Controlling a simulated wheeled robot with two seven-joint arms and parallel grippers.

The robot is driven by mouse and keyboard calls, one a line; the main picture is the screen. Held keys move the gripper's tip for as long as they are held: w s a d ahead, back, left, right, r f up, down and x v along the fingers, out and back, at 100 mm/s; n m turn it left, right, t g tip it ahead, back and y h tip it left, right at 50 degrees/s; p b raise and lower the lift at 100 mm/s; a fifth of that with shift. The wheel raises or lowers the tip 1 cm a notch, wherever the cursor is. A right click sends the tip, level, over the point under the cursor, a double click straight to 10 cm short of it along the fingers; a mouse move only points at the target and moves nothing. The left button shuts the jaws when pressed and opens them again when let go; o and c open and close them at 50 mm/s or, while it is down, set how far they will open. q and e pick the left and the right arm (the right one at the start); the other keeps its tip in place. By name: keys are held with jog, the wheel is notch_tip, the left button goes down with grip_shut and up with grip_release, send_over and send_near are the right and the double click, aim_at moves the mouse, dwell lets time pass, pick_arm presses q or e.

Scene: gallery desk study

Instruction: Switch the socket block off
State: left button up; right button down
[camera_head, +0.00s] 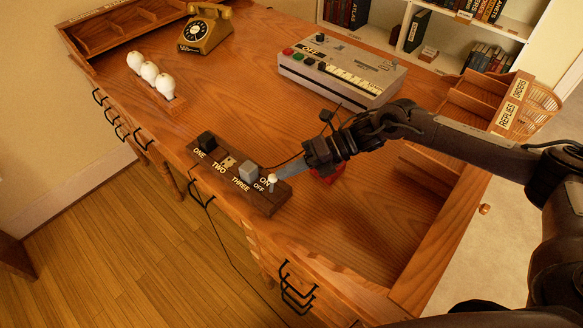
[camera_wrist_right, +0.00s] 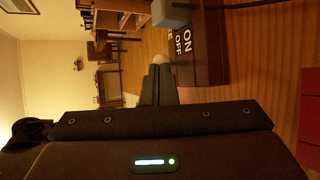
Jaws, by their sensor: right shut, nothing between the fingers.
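The socket block (camera_head: 279,199) is a dark wooden bar at the desk's front edge, marked ONE, TWO, THREE and ON/OFF. A black plug (camera_head: 207,141) sits at ONE and a grey plug (camera_head: 248,169) at THREE; TWO shows a bare brass-coloured socket (camera_head: 228,161). A small white-tipped switch lever (camera_head: 271,178) stands at the ON/OFF end; which way it is set I cannot tell. My right gripper (camera_head: 278,173) is shut and empty, its tips right by the lever. In the wrist view the fingertips (camera_wrist_right: 157,72) sit just below the pale knob (camera_wrist_right: 159,58); contact is unclear. My left gripper is out of view.
A red object (camera_head: 326,174) lies partly under my right gripper. A grey control box (camera_head: 340,75) stands behind. Three white bulbs (camera_head: 150,72) and a yellow telephone (camera_head: 205,28) are at the back left. A wooden rack (camera_head: 505,100) stands right. The desk centre is mostly clear.

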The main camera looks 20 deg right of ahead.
jog(key=a+h, duration=0.1)
jog(key=s+a+r+n+t+h, duration=0.1)
jog(key=h, duration=0.1)
jog(key=shift+s+a+n+t+h+b, duration=0.15)
jog(key=shift+s+n+t+h+b, duration=0.15)
jog(key=shift+r, duration=0.1)
jog(key=shift+r+p, duration=0.45)
jog(key=shift+r, duration=0.3)
jog(key=b+v, duration=0.1)
jog(key=v, duration=0.7)
jog(key=shift+f, duration=0.1)
